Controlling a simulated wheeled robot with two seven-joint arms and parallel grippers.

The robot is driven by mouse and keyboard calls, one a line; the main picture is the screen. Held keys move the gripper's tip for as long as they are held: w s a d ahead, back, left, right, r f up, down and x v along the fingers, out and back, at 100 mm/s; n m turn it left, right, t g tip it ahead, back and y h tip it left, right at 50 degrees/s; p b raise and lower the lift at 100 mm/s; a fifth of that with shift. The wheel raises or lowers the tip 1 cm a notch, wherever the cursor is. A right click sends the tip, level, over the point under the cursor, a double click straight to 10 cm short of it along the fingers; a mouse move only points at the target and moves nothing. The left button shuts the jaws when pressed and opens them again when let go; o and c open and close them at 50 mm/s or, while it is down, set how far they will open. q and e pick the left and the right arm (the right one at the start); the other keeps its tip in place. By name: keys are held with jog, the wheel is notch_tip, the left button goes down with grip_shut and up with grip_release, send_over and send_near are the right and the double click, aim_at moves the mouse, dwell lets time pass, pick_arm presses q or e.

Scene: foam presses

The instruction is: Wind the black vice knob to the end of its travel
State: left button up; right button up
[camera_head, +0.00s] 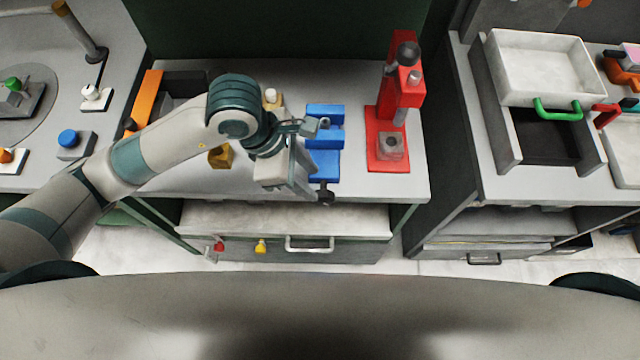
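The blue vice (325,158) stands on the middle workbench, left of the red press. Its black knob (325,193) sticks out at the bench's front edge, below the blue body. My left gripper (314,187) reaches in from the left, just beside the vice, with its fingers close to the knob. I cannot tell whether the fingers touch the knob or how far apart they are. My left wrist hides part of the vice's left side. My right gripper is not in view.
A red press (390,110) stands right of the vice. An orange block (147,95) and a brass piece (221,156) lie left. A drawer with a pale handle (309,244) is under the bench. A white tray (545,65) stands on the right bench.

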aim_at(322, 193)
pick_arm(q)
jog(key=shift+p+x, duration=0.7)
jog(key=shift+x, duration=2.5)
grip_shut()
